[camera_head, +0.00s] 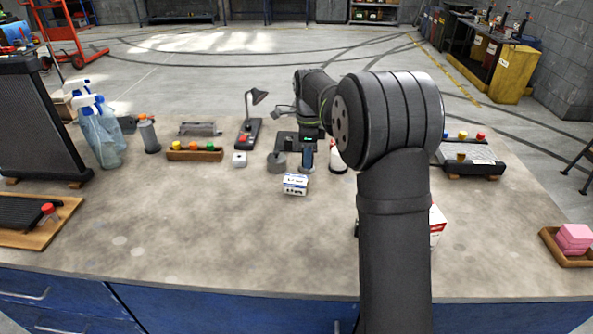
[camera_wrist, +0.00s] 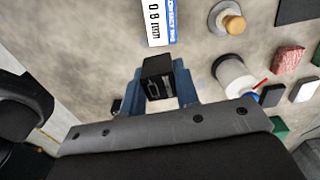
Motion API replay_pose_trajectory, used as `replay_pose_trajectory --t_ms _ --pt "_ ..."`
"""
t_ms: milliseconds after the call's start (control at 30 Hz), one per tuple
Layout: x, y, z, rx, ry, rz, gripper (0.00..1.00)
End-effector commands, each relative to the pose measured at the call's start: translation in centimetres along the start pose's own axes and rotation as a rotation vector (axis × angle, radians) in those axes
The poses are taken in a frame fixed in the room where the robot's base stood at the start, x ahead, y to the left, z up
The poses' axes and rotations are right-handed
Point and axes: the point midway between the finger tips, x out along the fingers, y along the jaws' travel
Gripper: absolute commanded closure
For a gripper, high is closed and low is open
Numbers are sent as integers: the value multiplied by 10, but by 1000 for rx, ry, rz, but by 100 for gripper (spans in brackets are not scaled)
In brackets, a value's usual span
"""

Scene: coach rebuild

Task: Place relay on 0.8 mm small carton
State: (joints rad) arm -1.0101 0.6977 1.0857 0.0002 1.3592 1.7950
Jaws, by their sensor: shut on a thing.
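My gripper (camera_wrist: 158,88) is shut on a small black relay (camera_wrist: 158,76), with a blue finger on each side of it in the wrist view. The small carton (camera_wrist: 160,22), white with a blue band and printed 0.8 mm, lies just beyond the relay, cut off by the top edge of that view. In the head view the carton (camera_head: 295,184) stands on the table in front of the gripper. The relay appears apart from the carton. I cannot make out the relay in the head view.
A wooden rack (camera_head: 194,154) with coloured knobs is farther left.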

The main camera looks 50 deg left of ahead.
Motion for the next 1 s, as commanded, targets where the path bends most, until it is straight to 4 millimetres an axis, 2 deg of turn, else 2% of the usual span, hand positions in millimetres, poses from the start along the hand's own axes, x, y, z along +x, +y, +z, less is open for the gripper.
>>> replay_pose_trajectory --t_ms 100,233,367,600,1000 --pt "13 -6 21 -2 0 0 94" --pt "20 -10 32 -1 0 -1 94" --pt "26 -10 34 0 0 0 94" --pt "59 -10 34 0 0 1 94" --pt "65 -10 34 0 0 -1 94"
